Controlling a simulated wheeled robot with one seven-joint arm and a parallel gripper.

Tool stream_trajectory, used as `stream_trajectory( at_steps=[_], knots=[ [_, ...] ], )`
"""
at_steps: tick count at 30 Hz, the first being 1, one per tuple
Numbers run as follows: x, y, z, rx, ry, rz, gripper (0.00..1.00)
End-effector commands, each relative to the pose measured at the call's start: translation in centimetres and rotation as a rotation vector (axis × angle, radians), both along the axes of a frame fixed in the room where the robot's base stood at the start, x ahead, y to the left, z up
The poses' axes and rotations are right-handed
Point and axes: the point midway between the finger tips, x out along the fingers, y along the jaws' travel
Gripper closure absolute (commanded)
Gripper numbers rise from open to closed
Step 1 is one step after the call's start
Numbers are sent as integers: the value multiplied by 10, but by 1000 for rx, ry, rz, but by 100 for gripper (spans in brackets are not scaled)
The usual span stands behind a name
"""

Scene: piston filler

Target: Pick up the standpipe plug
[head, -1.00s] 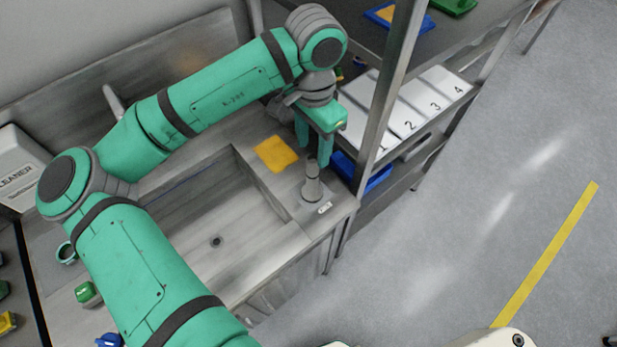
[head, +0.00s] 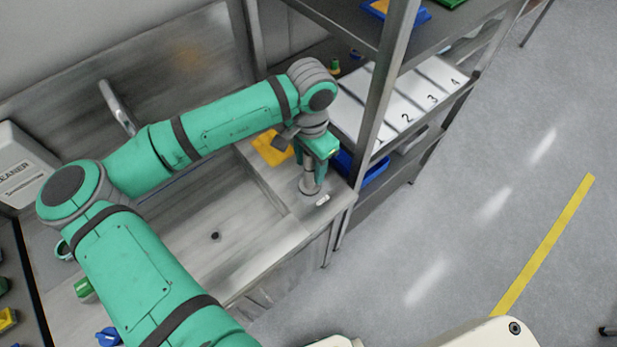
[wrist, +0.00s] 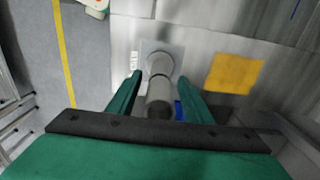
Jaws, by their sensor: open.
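The standpipe plug (head: 308,185) is a grey upright post on a square base plate. It stands on the steel sink top at its right end, beside a small white label. My gripper (head: 311,178) points down over it, with the fingers at the upper part of the plug. In the wrist view, the plug (wrist: 160,85) lies between the two green fingers of my open gripper (wrist: 158,88). Gaps show on both sides of it there. In the head view the fingers partly hide the plug's top.
The sink basin (head: 215,205) is left of the plug. A yellow cloth (head: 270,149) lies behind it. A shelf post (head: 385,90) and a blue bin (head: 372,172) stand close on the right. A tap (head: 117,105) rises at the back left.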

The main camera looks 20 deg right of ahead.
Motion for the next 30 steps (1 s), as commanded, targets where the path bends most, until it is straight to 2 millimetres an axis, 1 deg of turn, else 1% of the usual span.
stream_trajectory(
  at_steps=[4, 5, 6, 8, 9, 10, 11, 30],
  knots=[
    [0, 0, 0, 0, 0, 0, 54],
    [0, 0, 0, 0, 0, 1, 56],
    [0, 1, 0, 0, 0, 2, 66],
    [1, 3, 0, 0, 0, 5, 80],
    [1, 4, 0, 0, 0, 7, 90],
    [1, 5, 0, 0, 0, 9, 97],
    [1, 5, 0, 0, 0, 10, 100],
    [1, 2, 1, 0, 0, 4, 100]
  ],
)
